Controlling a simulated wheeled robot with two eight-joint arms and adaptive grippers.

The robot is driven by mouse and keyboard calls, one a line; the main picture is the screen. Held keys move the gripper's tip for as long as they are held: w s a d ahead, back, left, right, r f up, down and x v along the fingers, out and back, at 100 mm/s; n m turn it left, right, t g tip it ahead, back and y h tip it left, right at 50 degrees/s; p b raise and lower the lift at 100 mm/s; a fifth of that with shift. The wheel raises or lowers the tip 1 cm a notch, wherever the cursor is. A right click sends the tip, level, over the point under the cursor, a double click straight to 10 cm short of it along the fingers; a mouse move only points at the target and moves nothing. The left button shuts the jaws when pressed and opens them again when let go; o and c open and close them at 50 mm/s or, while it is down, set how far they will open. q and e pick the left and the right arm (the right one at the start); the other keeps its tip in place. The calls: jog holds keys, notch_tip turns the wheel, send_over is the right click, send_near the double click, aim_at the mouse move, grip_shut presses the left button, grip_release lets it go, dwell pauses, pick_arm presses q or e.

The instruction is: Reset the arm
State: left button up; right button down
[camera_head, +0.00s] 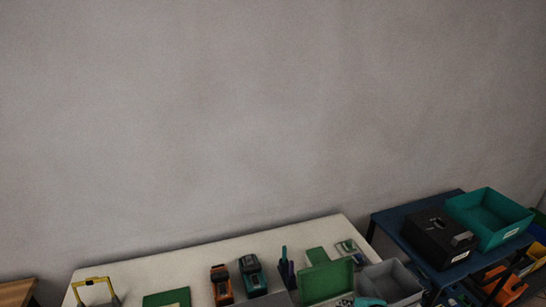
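Neither of my arms nor grippers can be made out in the head view. The white table (180,264) runs along the bottom of the picture and is cut off by the lower edge. On it stand an orange and black tool (221,285), a teal and black tool (252,276) and a dark upright item with a teal tip (287,272). An open green case (327,280) lies to their right. No cable can be made out.
A grey bin (391,282) stands right of the case. A yellow-handled item (96,288) and a green piece (167,299) are at left. The blue rack (390,222) at right holds a black box (438,237) and a teal bin (490,219). The wall (250,110) is bare.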

jog(key=s+r+n+g+h, duration=0.1)
jog(key=s+n, duration=0.6)
jog(key=n, duration=1.1)
jog(key=shift+s+h, duration=0.4)
jog(key=shift+h, duration=0.2)
jog(key=shift+r, duration=0.1)
